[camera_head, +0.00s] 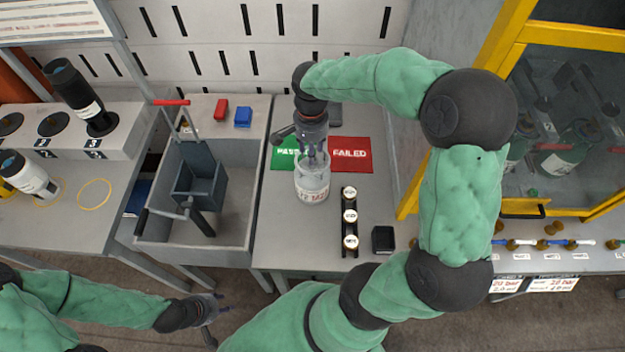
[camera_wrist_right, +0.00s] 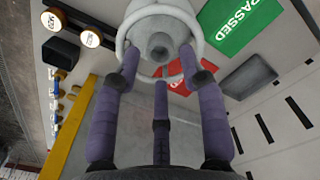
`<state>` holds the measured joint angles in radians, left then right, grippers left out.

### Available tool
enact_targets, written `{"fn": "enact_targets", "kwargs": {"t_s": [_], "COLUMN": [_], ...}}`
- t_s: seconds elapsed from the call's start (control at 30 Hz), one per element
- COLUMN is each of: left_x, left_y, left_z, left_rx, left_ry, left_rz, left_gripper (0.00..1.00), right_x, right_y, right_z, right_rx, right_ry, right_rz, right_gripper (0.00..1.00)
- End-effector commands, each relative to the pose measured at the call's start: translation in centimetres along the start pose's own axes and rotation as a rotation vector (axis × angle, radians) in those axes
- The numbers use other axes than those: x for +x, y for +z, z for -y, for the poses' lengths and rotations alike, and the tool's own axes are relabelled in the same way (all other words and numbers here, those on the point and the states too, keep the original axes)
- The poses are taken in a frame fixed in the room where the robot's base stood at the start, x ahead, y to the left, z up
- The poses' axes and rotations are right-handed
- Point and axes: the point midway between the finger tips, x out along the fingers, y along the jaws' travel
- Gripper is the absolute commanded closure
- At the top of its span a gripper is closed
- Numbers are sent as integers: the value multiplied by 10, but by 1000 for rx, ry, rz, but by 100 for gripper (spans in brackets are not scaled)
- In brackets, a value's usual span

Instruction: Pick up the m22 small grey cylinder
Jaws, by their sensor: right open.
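Three small cylinders with white labelled tops, (camera_head: 349,193), (camera_head: 350,216) and (camera_head: 350,241), stand in a black rack on the grey table. Their labels are too small to read, so I cannot tell which is m22. My right gripper (camera_head: 316,158) points down, open, just above a pale, clear-looking labelled container (camera_head: 312,185). In the right wrist view, the gripper (camera_wrist_right: 160,75) has its purple fingers spread at the container's round top (camera_wrist_right: 160,25); I cannot tell whether they touch. My left gripper (camera_head: 222,303) is low, away from the table, with fingers apart and empty.
Green PASSED (camera_head: 284,160) and red FAILED (camera_head: 350,153) mats lie behind the container. A small black box (camera_head: 383,240) stands right of the rack. A grey sink (camera_head: 235,215) is left. A yellow-framed cabinet (camera_head: 510,40) stands right, near my right arm.

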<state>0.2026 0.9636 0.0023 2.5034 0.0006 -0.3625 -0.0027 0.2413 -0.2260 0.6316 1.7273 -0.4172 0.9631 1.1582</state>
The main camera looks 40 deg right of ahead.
Motion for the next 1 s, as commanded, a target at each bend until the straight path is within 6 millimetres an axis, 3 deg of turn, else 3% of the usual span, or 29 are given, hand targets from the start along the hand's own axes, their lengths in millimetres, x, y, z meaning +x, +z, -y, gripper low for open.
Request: {"fn": "enact_targets", "kwargs": {"t_s": [0.2, 0.5, 0.63, 0.67, 1.0], "left_x": [12, 13, 13, 13, 12], "left_y": [0, 0, 0, 0, 0], "left_z": [4, 4, 4, 4, 4], "left_rx": [0, 0, 0, 0, 0], "left_ry": [0, 0, 0, 0, 0], "left_rz": [0, 0, 0, 0, 0], "left_gripper": [60, 60, 60, 60, 60], "right_x": [34, 39, 39, 39, 36], "right_y": [-3, -4, -4, -4, -5], "right_z": [-3, -2, -2, -2, -1], "right_rx": [0, 1, 1, 1, 2], "right_ry": [3, 1, 1, 1, -4], "right_rz": [2, 0, 0, 0, -3], "right_gripper": [58, 58, 95, 100, 100]}}
